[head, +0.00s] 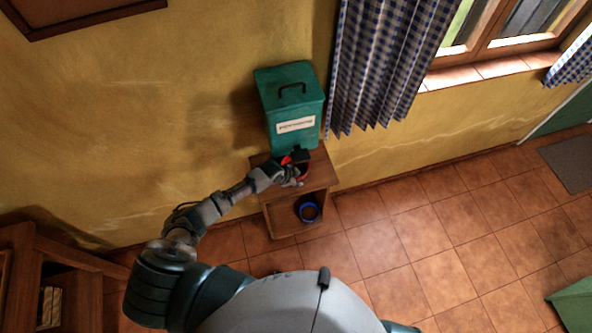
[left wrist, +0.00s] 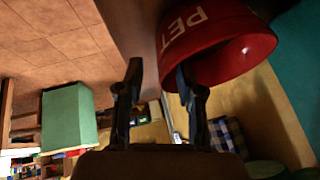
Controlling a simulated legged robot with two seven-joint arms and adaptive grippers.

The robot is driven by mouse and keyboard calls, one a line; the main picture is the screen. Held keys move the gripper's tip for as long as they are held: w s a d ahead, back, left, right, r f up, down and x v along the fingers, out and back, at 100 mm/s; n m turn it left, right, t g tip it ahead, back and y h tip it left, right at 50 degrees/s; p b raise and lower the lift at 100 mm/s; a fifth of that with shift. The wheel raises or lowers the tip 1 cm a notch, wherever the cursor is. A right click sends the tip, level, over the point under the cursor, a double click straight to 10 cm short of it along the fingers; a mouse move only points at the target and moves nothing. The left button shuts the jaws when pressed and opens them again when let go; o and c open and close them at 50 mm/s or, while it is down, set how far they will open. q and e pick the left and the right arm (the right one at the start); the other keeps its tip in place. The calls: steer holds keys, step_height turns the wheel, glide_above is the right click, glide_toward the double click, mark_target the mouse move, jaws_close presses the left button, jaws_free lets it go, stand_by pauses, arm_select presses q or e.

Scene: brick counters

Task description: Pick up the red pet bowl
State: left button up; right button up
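The red pet bowl (head: 304,172) stands on the small wooden stand (head: 322,173), in front of the teal bin. My left gripper (head: 294,170) is at the bowl and partly covers it in the head view. In the left wrist view the bowl (left wrist: 228,38) fills the upper right, with white letters "PET" on its side. The left gripper's two fingers (left wrist: 158,76) are spread apart there. The right-hand finger overlaps the bowl's lower edge in the picture; I cannot tell if it touches. No grasp shows. My right gripper is in neither view.
A teal lidded bin (head: 290,105) stands behind the bowl against the yellow wall. A blue bowl (head: 309,211) sits on the stand's lower shelf. A checked curtain (head: 385,65) hangs to the right. Open tiled floor (head: 420,225) lies to the right. Wooden furniture (head: 75,262) stands lower left.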

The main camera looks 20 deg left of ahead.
arm_select(q)
steer(key=shift+w+f, duration=0.25)
steer(key=shift+f, duration=0.25)
steer(key=shift+w+f, duration=0.25)
steer(key=shift+f, duration=0.2)
steer(key=shift+w+f, duration=0.1)
steer(key=shift+a, duration=0.1)
steer(key=c, duration=0.4)
jaws_close()
steer(key=shift+d, duration=0.25)
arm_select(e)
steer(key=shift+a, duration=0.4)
